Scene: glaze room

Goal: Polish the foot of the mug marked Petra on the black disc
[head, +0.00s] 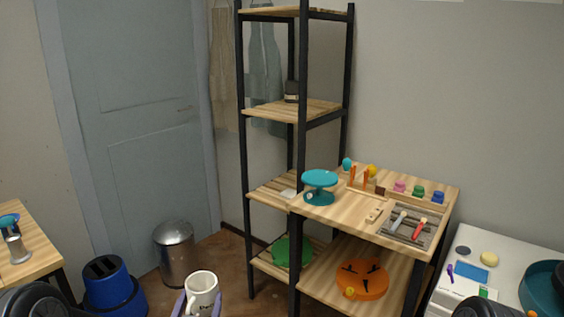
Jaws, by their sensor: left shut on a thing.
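A white mug (203,283) is at the bottom edge of the head view, with its round rim facing up and its handle toward the right. Dark lettering shows low on its side, partly cut off by the picture edge and too small to read surely. My left gripper (200,304) is shut on the mug, with one purple finger on each side, and holds it up in front of the floor. The mug's foot is hidden below the frame. I cannot make out a black disc in this view. My right gripper is not in view.
A wooden shelf unit with black posts (298,140) stands ahead, bearing a teal turntable (320,179). An orange disc (372,284) lies on a lower shelf. A metal bin (174,252) and a blue container (108,292) stand left. A white table (508,259) is at right.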

